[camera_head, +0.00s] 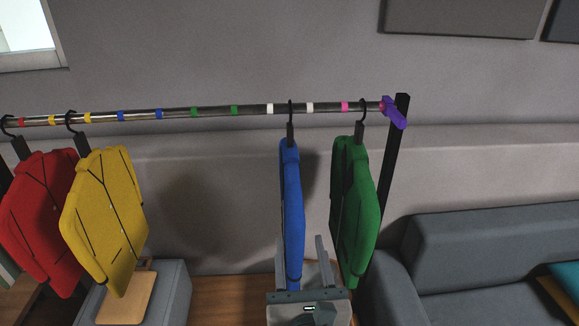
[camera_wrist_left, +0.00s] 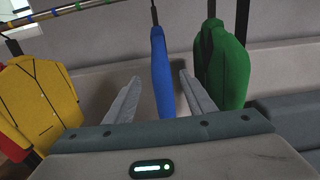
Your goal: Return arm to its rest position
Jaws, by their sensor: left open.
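My left gripper (camera_head: 300,262) reaches up from the bottom centre of the head view. Its two fingers are apart, and the lower part of the blue garment (camera_head: 291,210) shows between or just beyond them. In the left wrist view the open fingers (camera_wrist_left: 157,97) point toward the blue garment (camera_wrist_left: 164,75), which hangs between them in the picture. I cannot tell whether they touch it. The blue garment hangs from the rail (camera_head: 215,111) on a black hanger. My right gripper is not in view.
A green garment (camera_head: 357,205) hangs close to the right of my left gripper. Yellow (camera_head: 105,215) and red (camera_head: 42,220) garments hang at the left. The rail's black post (camera_head: 392,165) stands at the right, before a grey sofa (camera_head: 490,250). Free room lies between yellow and blue.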

